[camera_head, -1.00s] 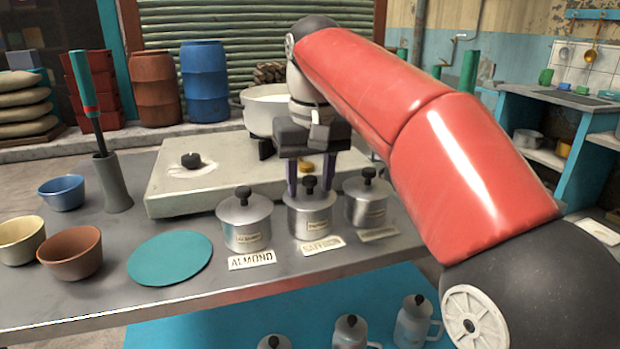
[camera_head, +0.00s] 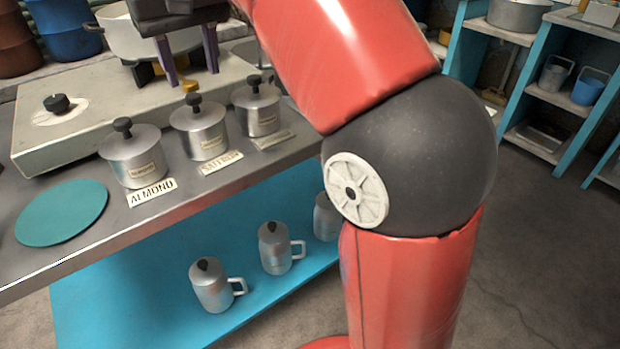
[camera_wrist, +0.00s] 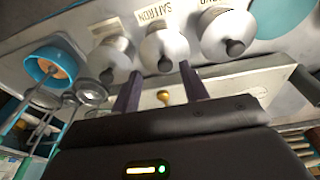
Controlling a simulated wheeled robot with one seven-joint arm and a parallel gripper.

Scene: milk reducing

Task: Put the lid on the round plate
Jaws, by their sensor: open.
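Three metal canisters stand in a row on the counter, each with a black-knobbed lid: almond (camera_head: 133,160), saffron (camera_head: 203,135) and a third (camera_head: 257,112) whose label I cannot read. All three lids sit on their canisters. The round plate (camera_head: 62,212), a flat teal disc, lies bare at left. My gripper (camera_head: 192,78) is open and empty, its fingertips just above and behind the saffron lid's knob. In the wrist view, the saffron canister (camera_wrist: 165,45) is in front of the spread fingers, with its knob between the fingertips in the picture.
A low cream stove (camera_head: 85,115) with a brass knob (camera_wrist: 164,97) and a white pot (camera_head: 110,35) stands behind the canisters. Metal mugs (camera_head: 212,285) stand on the blue lower shelf (camera_head: 120,310).

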